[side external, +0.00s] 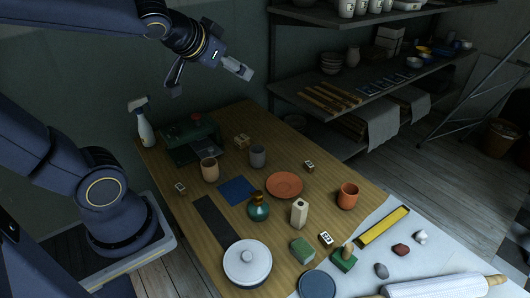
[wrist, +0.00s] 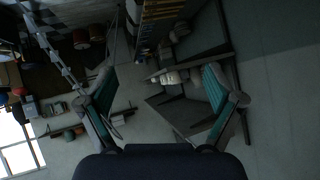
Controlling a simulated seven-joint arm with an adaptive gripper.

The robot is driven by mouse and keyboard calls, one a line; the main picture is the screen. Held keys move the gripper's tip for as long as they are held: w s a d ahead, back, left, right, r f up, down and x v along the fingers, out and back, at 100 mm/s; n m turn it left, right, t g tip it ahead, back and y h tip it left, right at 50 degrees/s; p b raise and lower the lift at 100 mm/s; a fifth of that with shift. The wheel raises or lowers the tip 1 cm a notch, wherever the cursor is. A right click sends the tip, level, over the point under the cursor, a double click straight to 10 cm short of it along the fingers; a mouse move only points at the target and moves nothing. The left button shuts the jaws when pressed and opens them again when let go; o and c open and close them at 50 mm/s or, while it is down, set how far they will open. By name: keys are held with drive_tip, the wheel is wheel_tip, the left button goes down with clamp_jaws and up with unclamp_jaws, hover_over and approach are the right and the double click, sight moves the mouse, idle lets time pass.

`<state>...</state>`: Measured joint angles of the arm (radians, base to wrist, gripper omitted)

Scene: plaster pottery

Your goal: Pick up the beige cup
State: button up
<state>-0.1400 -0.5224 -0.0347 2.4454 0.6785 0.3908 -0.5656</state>
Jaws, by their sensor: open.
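The beige cup (side external: 209,170) stands upright on the wooden table, left of a grey cup (side external: 258,156) and just behind a blue square (side external: 237,190). My gripper (side external: 211,82) is high above the back of the table, with its fingers spread and nothing between them. It is well above the beige cup and apart from it. In the wrist view my gripper (wrist: 160,105) shows both fingers wide apart, facing the room and shelves. The beige cup does not show in the wrist view.
A spray bottle (side external: 141,124) and a green machine (side external: 191,137) stand behind the cup. A teal vase (side external: 258,207), a terracotta plate (side external: 285,185), an orange cup (side external: 348,195) and a white lidded pot (side external: 247,263) are nearer the front. Shelves (side external: 360,91) stand at the back right.

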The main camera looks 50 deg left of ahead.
drive_tip(key=w+a+f, duration=0.3)
drive_tip(key=w+a, duration=0.1)
drive_tip(key=n+g+h, duration=0.1)
drive_tip(key=g+h, duration=0.2)
drive_tip(key=g, duration=0.3)
approach(208, 163)
drive_tip(key=x, duration=0.8)
drive_tip(key=shift+a+f, duration=0.1)
drive_tip(key=shift+a, duration=0.05)
drive_tip(key=x, duration=0.5)
drive_tip(key=shift+w+f, duration=0.1)
drive_tip(key=shift+f, duration=0.1)
drive_tip(key=shift+t, duration=0.3)
drive_tip(key=c, duration=1.3)
drive_tip(key=shift+c, duration=0.2)
